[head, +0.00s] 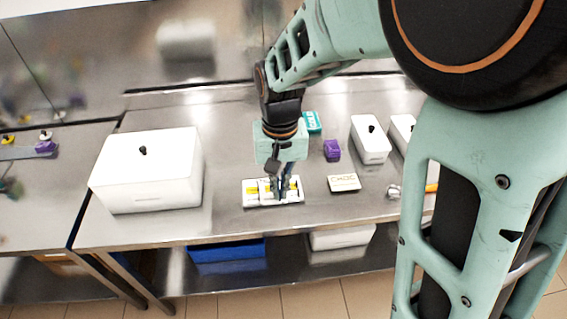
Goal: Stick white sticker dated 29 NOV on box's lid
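A large white box (150,185) stands on the left part of the steel table. Its white lid has a small black knob (143,150). A white tray or card (250,200) with several white and yellow pieces lies near the middle of the table; these may be stickers, but no date can be read. My gripper (281,194) points down over this tray, its fingertips at or just above the pieces. It partly covers them. I cannot tell whether the fingers are open or shut, or whether they touch anything.
A blue bin (227,250) sits below. Bare steel lies between large box and tray.

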